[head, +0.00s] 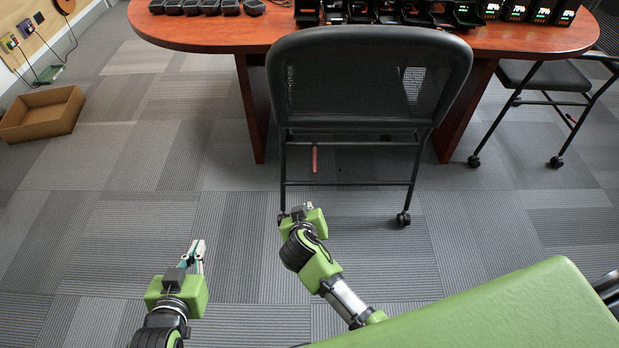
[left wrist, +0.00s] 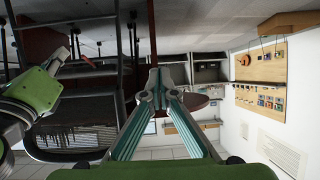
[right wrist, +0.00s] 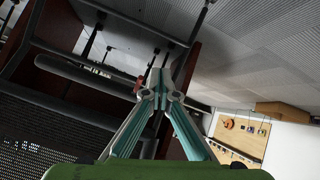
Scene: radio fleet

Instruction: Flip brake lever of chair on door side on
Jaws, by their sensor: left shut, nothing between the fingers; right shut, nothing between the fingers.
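A black chair (head: 370,85) with a mesh back stands at the table's near side. A small red lever (head: 314,158) hangs under its seat, left of the middle; in the right wrist view a red bit (right wrist: 139,82) shows just left of the fingertips. My right gripper (head: 296,210) is low by the chair's left front leg, below the lever in the picture, shut and empty; its fingers (right wrist: 161,88) show closed. My left gripper (head: 198,248) is shut and empty over the carpet to the left, apart from the chair; its fingers (left wrist: 160,88) show closed.
A second black chair (head: 560,78) stands at the right. The wooden table (head: 230,38) carries radios and chargers along its top. A cardboard box (head: 42,114) lies on the floor at the left wall. The carpet between box and chair is clear. No door shows.

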